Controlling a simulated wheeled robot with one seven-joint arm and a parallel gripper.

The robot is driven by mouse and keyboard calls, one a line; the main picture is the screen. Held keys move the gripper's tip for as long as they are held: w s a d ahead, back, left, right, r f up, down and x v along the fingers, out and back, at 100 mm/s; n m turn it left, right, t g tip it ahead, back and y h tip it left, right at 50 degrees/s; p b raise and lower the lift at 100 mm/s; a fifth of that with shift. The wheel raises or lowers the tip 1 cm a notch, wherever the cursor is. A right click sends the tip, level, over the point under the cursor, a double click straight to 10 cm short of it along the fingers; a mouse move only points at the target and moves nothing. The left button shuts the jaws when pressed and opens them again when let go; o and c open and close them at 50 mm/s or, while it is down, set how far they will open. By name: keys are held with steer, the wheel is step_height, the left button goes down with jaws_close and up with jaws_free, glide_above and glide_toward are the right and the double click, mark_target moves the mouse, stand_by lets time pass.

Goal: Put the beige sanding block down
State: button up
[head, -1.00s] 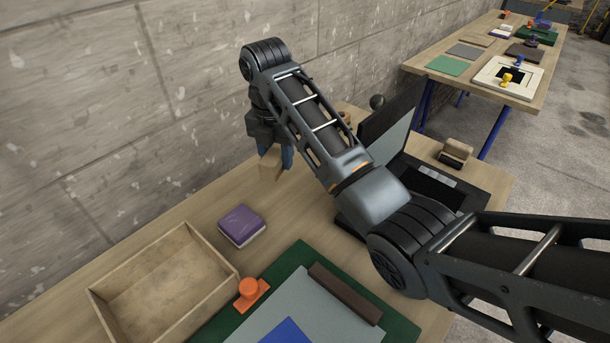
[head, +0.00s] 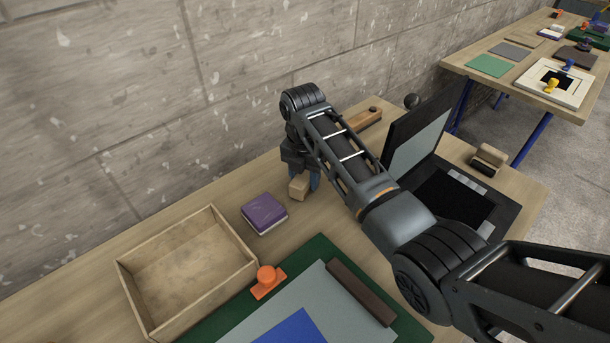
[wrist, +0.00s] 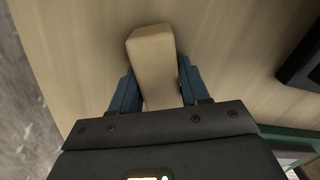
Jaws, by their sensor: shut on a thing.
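The beige sanding block (head: 299,187) is a small tan block between the blue fingers of my gripper (head: 304,182). In the wrist view the block (wrist: 153,62) sticks out beyond the fingertips, with a finger on each side, and my gripper (wrist: 154,88) is shut on it. The block is low over the wooden bench top (head: 330,218), to the right of the purple and white block (head: 264,212). I cannot tell whether its underside touches the wood.
An open wooden tray (head: 187,272) stands at left. A black open case (head: 455,205) is at right, near a brush-like block (head: 488,160). A wooden bar (head: 362,119) lies behind my arm. Bare wood surrounds the purple block.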

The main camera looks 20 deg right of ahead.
mark_target(303, 175)
steer(key=o, duration=1.1)
steer(key=shift+f, duration=0.15)
steer(key=shift+c, duration=0.2)
step_height(303, 175, up, 11)
steer(key=shift+s+a+r, duration=0.1)
steer(key=shift+a, duration=0.05)
steer(key=shift+r+p, duration=0.35)
steer(key=shift+r, duration=0.25)
steer(key=shift+a, duration=0.1)
